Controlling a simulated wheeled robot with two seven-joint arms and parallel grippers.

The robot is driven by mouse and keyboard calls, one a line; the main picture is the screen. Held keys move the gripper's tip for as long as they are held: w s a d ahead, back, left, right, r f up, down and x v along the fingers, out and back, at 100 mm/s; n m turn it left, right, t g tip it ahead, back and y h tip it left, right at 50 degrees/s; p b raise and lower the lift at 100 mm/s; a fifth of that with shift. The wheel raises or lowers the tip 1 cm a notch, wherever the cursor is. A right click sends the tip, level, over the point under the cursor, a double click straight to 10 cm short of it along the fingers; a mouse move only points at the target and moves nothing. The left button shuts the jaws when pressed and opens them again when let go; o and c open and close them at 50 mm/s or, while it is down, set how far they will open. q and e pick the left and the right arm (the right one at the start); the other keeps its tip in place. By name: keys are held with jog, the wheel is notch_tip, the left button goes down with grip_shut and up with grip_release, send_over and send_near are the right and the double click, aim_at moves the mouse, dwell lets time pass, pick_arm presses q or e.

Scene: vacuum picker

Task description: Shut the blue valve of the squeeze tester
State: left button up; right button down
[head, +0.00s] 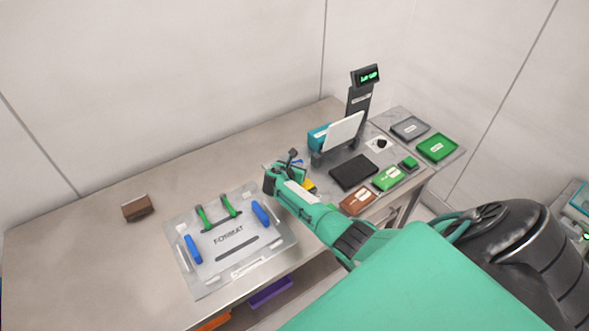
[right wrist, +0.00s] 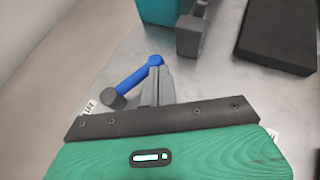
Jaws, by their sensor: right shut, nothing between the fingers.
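The blue valve lever (right wrist: 136,78) shows in the right wrist view, lying diagonally with a dark grey knob (right wrist: 113,98) at its lower left end. In the head view only a small blue part of it (head: 297,161) shows behind my right gripper. My right gripper (head: 270,182) is shut and empty. Its grey fingers (right wrist: 158,88) are right beside the lever's upper right end; I cannot tell whether they touch it. My gripper and arm hide most of the tester around the valve in the head view. My left gripper is not in view.
A teal block (head: 318,138) and white plate (head: 343,131) stand by a column with a green display (head: 367,76). A black pad (head: 354,172) and several coloured trays lie to the right. A clear FORMAT plate (head: 270,244) with blue and green handles lies left.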

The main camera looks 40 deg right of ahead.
jog(key=shift+w+d, duration=0.45)
jog(key=shift+d, duration=0.1)
jog(key=shift+w+d, duration=0.15)
jog(key=shift+d, duration=0.1)
jog(key=shift+w+d, duration=0.2)
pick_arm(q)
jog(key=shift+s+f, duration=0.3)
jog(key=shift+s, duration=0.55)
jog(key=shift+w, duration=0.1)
pick_arm(e)
jog(key=shift+w, duration=0.1)
jog(key=shift+a+r, duration=0.25)
jog(key=shift+a, duration=0.15)
pick_arm(q)
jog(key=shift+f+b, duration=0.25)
jog(key=shift+b, duration=0.25)
pick_arm(e)
jog(key=v, duration=1.3)
